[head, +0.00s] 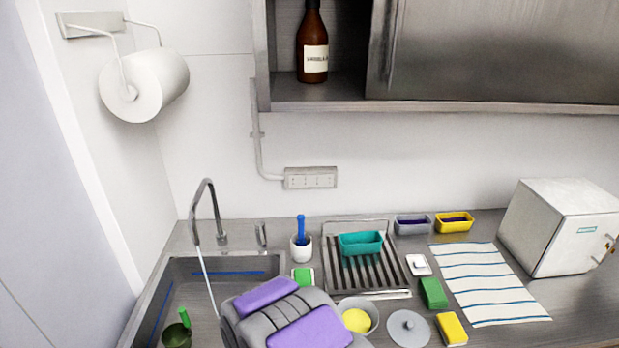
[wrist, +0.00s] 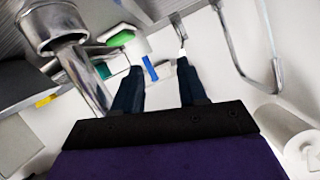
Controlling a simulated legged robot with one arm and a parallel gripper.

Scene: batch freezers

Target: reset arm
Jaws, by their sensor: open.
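My gripper (wrist: 159,67) shows in the wrist view as two dark fingers spread apart, with nothing seen between them in its grasp. In the head view a purple and grey part of my arm (head: 290,318) covers the bottom middle, over the sink's right edge and the counter; the fingers are not visible there. In the wrist view, which is strongly tilted, a metal tap (wrist: 75,65) looms close on the left. A green sponge (wrist: 124,38) and a blue-handled brush (wrist: 150,69) show beyond the fingers.
The sink (head: 215,266) with its tall tap (head: 207,205) lies left of my arm. A dish rack (head: 385,277), bowl (head: 358,317), pot lid (head: 408,328), striped towel (head: 490,284) and white box (head: 565,228) crowd the right. A cabinet (head: 490,50) overhangs the counter; a paper roll (head: 145,85) hangs left.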

